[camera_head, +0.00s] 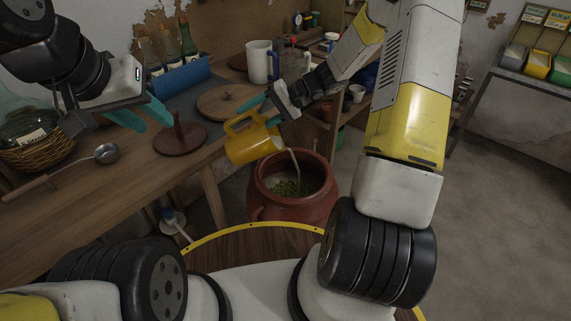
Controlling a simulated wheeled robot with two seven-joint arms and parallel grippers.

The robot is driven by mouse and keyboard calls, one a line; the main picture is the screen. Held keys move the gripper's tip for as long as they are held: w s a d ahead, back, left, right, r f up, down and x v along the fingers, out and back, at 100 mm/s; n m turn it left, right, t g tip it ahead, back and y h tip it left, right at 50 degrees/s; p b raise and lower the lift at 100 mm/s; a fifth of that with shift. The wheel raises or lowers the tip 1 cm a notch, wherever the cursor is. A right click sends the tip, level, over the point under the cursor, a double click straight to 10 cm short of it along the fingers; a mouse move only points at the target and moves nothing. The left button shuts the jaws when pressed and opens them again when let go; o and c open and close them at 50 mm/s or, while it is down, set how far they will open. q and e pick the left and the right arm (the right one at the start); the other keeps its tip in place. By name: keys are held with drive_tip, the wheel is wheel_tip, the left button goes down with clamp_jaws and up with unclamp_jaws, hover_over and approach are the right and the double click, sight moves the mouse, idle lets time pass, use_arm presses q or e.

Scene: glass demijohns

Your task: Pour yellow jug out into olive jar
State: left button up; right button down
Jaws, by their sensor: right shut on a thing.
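The yellow jug (254,146) is tilted in the air at the table's edge, its mouth toward the lower right. My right gripper (258,113) is shut on the jug at its handle side. A thin pale stream (294,164) runs from the jug's lip into the olive jar. The olive jar (292,208) is a round reddish-brown pot below and right of the jug, with green olives (288,188) visible inside. My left gripper (144,113) is empty above the table at the left, its teal fingers apart.
The wooden table (120,175) holds a ladle (105,154), a dark red stand (180,138), a round wooden lid (228,101), a white jug (262,62), a blue bottle rack (180,76) and a wicker-covered demijohn (35,145). Open floor lies at the right.

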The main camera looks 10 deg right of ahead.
sight(275, 135)
drive_tip(key=shift+s+d+f+y, duration=0.1)
drive_tip(key=shift+d+f+y, duration=0.8)
drive_tip(key=shift+d, duration=0.2)
idle(1.2)
drive_tip(key=shift+t+y, duration=0.3)
drive_tip(key=shift+y, duration=0.6)
drive_tip(key=shift+s+d+f, duration=0.1)
drive_tip(key=shift+d+f, duration=0.5)
drive_tip(key=shift+f, duration=0.25)
drive_tip(key=shift+s+d+f, duration=0.1)
drive_tip(key=shift+d+f, duration=0.5)
drive_tip(key=shift+f, duration=0.3)
drive_tip(key=shift+s+d+f, duration=0.1)
drive_tip(key=shift+d+f, duration=0.5)
drive_tip(key=shift+f, duration=0.25)
drive_tip(key=shift+d+r, duration=0.1)
